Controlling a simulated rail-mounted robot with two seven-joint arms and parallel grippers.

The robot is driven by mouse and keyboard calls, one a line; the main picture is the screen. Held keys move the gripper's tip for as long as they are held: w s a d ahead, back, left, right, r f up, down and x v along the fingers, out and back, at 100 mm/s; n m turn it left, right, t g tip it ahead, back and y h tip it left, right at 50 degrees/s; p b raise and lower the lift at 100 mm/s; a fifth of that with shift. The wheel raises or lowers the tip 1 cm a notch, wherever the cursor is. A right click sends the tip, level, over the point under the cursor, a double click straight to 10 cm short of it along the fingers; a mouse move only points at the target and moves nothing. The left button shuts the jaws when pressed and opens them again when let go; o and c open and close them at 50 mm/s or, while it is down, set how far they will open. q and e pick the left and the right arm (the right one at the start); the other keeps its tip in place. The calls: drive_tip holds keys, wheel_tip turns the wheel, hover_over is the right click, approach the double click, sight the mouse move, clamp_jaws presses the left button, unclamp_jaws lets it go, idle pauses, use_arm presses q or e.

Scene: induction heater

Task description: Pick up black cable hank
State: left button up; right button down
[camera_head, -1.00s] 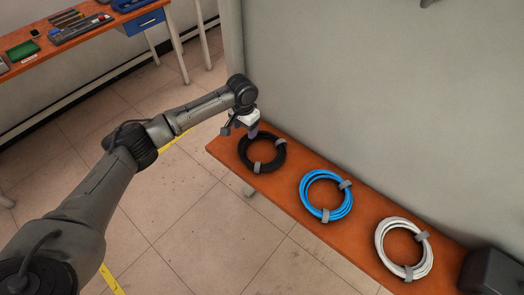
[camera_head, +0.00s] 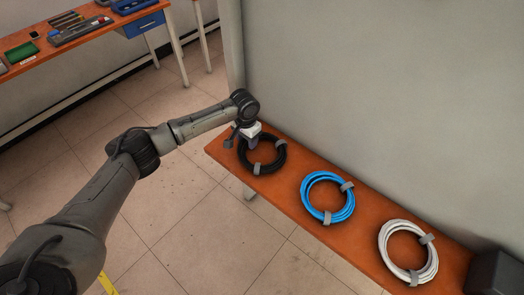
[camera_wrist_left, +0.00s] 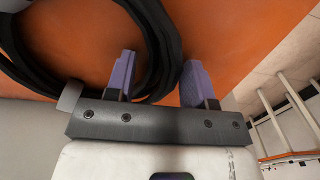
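The black cable hank (camera_head: 276,166) lies flat at the left end of the orange bench, bound with grey clips. My left gripper (camera_head: 252,143) is at the hank's far left edge, pointing down. In the left wrist view, the purple fingers of my left gripper (camera_wrist_left: 158,72) are apart. Part of the black hank (camera_wrist_left: 160,50) runs between them. The fingers do not look shut on it, though contact is hard to tell. A grey clip shows beside the left finger. My right gripper is not in view.
A blue hank (camera_head: 308,197) and a white hank (camera_head: 384,250) lie farther right on the orange bench (camera_head: 283,195). A grey wall (camera_head: 390,100) rises right behind it. A dark box (camera_head: 497,272) is at the right end. A workbench with tools (camera_head: 80,40) stands at upper left.

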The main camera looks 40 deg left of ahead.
use_arm(q)
clamp_jaws()
idle(0.3)
drive_tip(key=shift+r, duration=0.5)
wheel_tip(320, 180, up, 4)
drive_tip(key=shift+f+p, duration=0.25)
drive_tip(key=shift+p, duration=0.7)
drive_tip(key=s+d+r+p, duration=0.3)
drive_tip(key=d+r, duration=0.3)
drive_tip(key=d, duration=0.5)
drive_tip(key=shift+s+r, duration=0.3)
drive_tip(key=shift+s, duration=0.1)
